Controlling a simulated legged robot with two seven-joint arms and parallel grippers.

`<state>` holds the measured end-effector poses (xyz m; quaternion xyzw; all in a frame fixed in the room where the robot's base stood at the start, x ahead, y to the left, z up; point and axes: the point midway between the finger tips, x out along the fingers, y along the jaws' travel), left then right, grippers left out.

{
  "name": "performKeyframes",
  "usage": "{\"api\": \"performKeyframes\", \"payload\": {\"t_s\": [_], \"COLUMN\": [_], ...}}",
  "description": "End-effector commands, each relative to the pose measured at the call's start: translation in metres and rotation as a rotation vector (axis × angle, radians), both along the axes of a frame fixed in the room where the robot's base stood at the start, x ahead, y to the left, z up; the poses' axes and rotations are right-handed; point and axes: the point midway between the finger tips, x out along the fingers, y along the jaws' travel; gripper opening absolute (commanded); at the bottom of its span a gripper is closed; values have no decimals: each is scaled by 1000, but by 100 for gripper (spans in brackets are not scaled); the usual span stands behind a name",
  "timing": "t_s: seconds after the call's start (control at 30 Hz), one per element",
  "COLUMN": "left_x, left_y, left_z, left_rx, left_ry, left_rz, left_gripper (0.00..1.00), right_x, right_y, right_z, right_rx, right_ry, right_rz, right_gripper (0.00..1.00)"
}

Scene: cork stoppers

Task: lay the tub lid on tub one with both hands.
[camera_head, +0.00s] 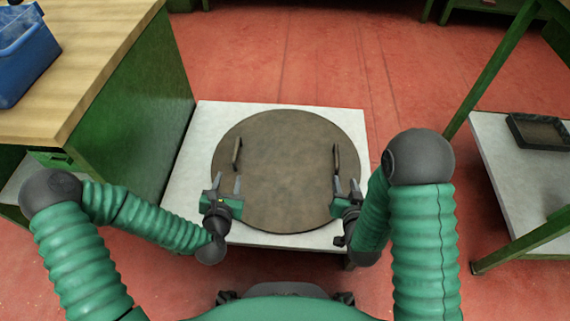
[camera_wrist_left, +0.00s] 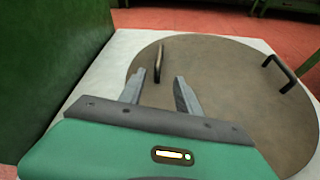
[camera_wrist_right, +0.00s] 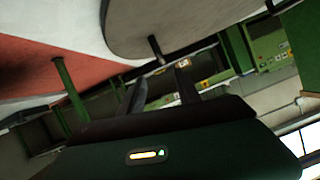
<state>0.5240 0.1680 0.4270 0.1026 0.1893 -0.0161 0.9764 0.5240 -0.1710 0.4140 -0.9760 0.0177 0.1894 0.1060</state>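The tub lid (camera_head: 285,190) is a large brown round disc with two dark upright handles, lying on a white-topped table (camera_head: 190,165). It also shows in the left wrist view (camera_wrist_left: 225,90) and, steeply angled, in the right wrist view (camera_wrist_right: 180,20). My left gripper (camera_head: 226,182) is open and empty, just short of the left handle (camera_head: 237,155). In the left wrist view that handle (camera_wrist_left: 159,57) stands beyond the finger gap. My right gripper (camera_head: 347,184) is open, near the right handle (camera_head: 336,158), which shows beyond its fingers (camera_wrist_right: 155,48). I cannot make out tub one.
A wooden-topped green bench (camera_head: 85,75) stands close on the left, with a blue crate (camera_head: 28,55) on it. On the right, a green-framed table (camera_head: 500,175) holds a dark shallow tray (camera_head: 540,131). Red floor (camera_head: 290,60) is clear behind the lid.

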Motion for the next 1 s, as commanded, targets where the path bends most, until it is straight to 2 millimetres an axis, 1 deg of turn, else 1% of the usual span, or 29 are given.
{"api": "performKeyframes", "payload": {"t_s": [0.17,0.27,0.37,0.8,1.0], "left_x": [4,13,29,111,143], "left_y": [4,4,3,3,4], "left_z": [-3,-7,-13,-46,-59], "left_rx": [-3,-4,-3,-2,-3], "left_ry": [1,1,1,1,1], "left_rz": [-1,0,-2,-2,-2], "left_gripper": [40,40,40,40,40], "right_x": [4,13,29,111,142], "right_y": [3,4,4,4,4], "right_z": [0,-4,-10,-44,-57], "right_rx": [-8,-9,-8,-8,-8], "right_ry": [0,1,0,0,2], "right_rz": [2,2,1,1,2], "right_gripper": [40,40,40,40,40]}}
